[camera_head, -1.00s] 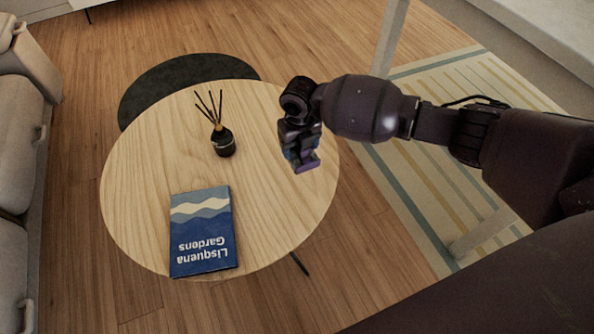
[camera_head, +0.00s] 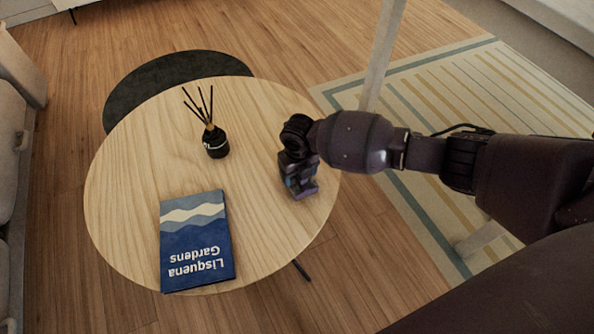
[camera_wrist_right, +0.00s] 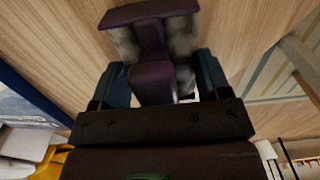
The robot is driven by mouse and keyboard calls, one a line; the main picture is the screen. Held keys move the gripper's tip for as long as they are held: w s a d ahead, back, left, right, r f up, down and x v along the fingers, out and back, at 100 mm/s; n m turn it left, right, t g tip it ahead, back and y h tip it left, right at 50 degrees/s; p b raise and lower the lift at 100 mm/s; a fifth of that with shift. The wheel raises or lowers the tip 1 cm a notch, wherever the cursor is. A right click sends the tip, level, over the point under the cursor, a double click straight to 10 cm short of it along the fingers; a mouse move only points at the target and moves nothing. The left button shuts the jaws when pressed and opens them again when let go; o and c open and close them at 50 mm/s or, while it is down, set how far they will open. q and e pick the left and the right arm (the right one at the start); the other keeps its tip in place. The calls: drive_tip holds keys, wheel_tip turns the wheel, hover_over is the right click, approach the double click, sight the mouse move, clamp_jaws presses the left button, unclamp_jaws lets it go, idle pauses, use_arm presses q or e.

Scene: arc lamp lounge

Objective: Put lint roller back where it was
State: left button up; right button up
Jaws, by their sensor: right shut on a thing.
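The lint roller (camera_wrist_right: 152,80) is purple with a greyish-white roll, and it sits between the two fingers of my right gripper (camera_wrist_right: 160,82) in the right wrist view. The right gripper is shut on it. In the head view, my right gripper (camera_head: 301,184) points down over the right part of the round wooden table (camera_head: 150,150). The lint roller is mostly hidden there by the gripper. I cannot tell whether it touches the tabletop. My left gripper is not in view.
A blue book (camera_head: 196,243) lies at the table's near left. A black reed diffuser (camera_head: 215,142) stands left of the gripper. The tabletop between them is clear. A striped rug (camera_head: 440,215) lies on the right, a dark round shape (camera_head: 150,85) behind the table.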

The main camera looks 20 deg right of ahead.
drive_tip(key=shift+r, duration=0.2)
drive_tip(key=shift+f, duration=0.25)
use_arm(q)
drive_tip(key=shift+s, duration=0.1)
use_arm(e)
drive_tip(key=o, duration=0.9)
drive_tip(key=shift+r, duration=0.1)
drive_tip(key=shift+w+r, duration=0.1)
drive_tip(key=shift+r, duration=0.2)
wheel_tip(320, 180, up, 4)
drive_tip(key=shift+w+r+p, duration=0.15)
drive_tip(key=shift+r+p, duration=0.05)
drive_tip(key=shift+p, duration=0.65)
wheel_tip(320, 180, up, 6)
drive_tip(key=shift+f+p, duration=0.1)
drive_tip(key=shift+p, duration=0.8)
drive_tip(key=shift+s+r, duration=0.2)
drive_tip(key=shift+r, duration=0.4)
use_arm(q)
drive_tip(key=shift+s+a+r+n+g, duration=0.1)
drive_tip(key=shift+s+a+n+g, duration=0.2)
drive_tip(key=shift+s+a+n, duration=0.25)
use_arm(e)
drive_tip(key=shift+r, duration=0.1)
